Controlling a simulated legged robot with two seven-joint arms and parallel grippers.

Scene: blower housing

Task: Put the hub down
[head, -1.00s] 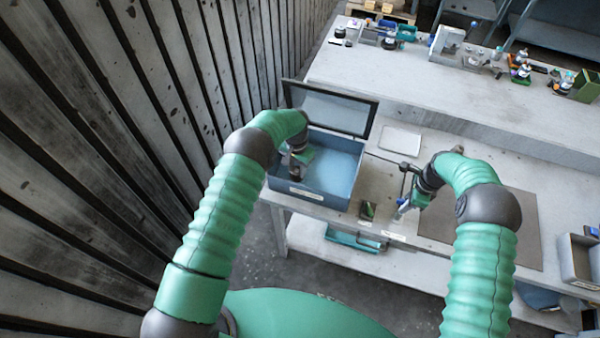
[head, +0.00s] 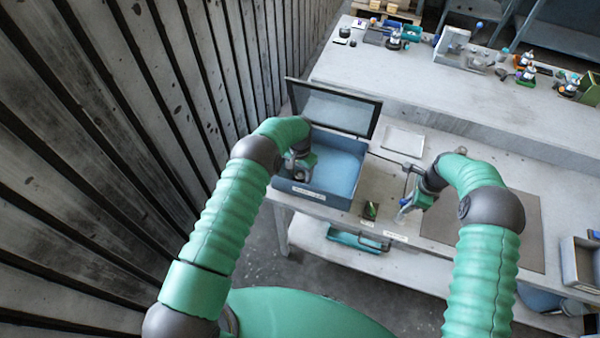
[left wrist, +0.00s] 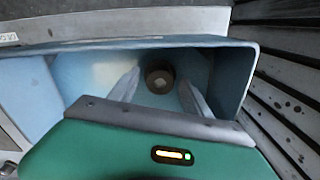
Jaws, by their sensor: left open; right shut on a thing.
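In the head view my left gripper (head: 299,174) reaches down into the box (head: 310,195), and the hub is not discernible there. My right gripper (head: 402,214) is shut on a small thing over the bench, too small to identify.
The box's lid (head: 333,108) stands open at the back. A pale flat tray (head: 403,140) and a dark grey mat (head: 475,232) lie on the bench. A small dark green block (head: 370,211) is near the front edge. A slatted wall (head: 120,150) is close on the left.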

